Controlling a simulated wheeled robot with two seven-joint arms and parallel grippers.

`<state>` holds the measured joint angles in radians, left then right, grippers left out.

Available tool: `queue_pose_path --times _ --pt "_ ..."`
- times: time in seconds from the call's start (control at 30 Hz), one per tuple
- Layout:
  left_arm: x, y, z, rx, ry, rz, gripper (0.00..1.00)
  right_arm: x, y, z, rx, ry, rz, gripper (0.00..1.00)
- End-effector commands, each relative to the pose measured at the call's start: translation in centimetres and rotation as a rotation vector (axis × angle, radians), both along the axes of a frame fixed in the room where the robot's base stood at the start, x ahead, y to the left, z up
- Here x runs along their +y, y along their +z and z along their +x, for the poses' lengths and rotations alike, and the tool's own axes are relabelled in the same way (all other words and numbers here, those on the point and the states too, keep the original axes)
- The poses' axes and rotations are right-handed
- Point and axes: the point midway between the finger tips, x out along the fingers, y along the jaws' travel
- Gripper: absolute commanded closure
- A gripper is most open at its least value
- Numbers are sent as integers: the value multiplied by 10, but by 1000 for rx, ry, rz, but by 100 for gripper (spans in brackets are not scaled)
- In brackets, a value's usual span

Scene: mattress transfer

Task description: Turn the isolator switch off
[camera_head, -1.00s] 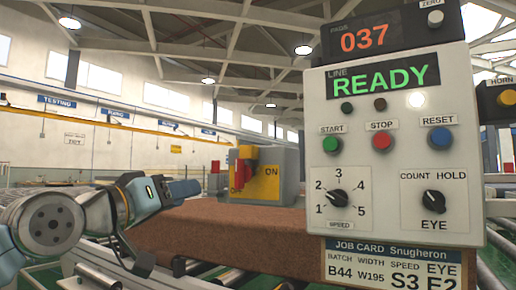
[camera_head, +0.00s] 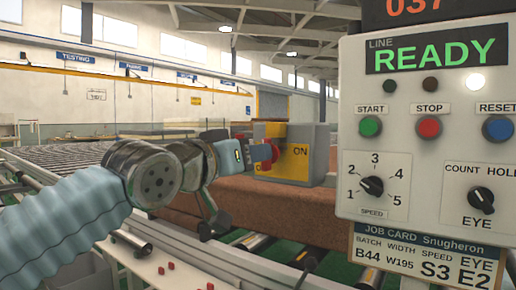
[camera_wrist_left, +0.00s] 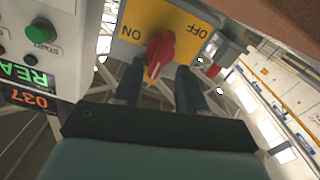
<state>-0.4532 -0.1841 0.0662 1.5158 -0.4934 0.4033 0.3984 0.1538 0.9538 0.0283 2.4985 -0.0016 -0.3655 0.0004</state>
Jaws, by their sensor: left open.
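The isolator switch is a grey box (camera_head: 319,150) with a yellow face plate (camera_head: 296,163) and a red handle (camera_head: 266,153). ON is at the plate's right in the head view; the other label is mostly hidden by my gripper. In the left wrist view the yellow plate (camera_wrist_left: 181,19) shows upside down, ON left and OFF right, with the red handle (camera_wrist_left: 159,55) slanting between them. My left gripper (camera_head: 252,153) is at the switch front. Its two open fingers (camera_wrist_left: 160,78) stand either side of the handle; contact cannot be told. My right gripper is not in view.
A control panel (camera_head: 424,150) with a READY display, buttons and knobs stands close on the right, a job card (camera_head: 425,258) below it. A long brown mattress (camera_head: 285,212) lies on rollers below the switch. A roller conveyor (camera_head: 60,158) extends at left.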

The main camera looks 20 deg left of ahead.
Motion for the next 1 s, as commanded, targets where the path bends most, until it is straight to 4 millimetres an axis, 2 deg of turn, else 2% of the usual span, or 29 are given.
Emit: queue_pose_path --times 0.1,0.2,0.5,0.77,1.0 --pt "-6 1 15 2 0 1 60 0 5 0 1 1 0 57" --pt "-7 1 21 0 0 -1 60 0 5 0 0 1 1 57" --pt "-8 0 23 -1 0 -1 60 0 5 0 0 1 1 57" --pt "-8 0 23 1 1 -1 98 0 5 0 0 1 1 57" --pt "-8 0 23 2 1 -4 100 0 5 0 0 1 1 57"
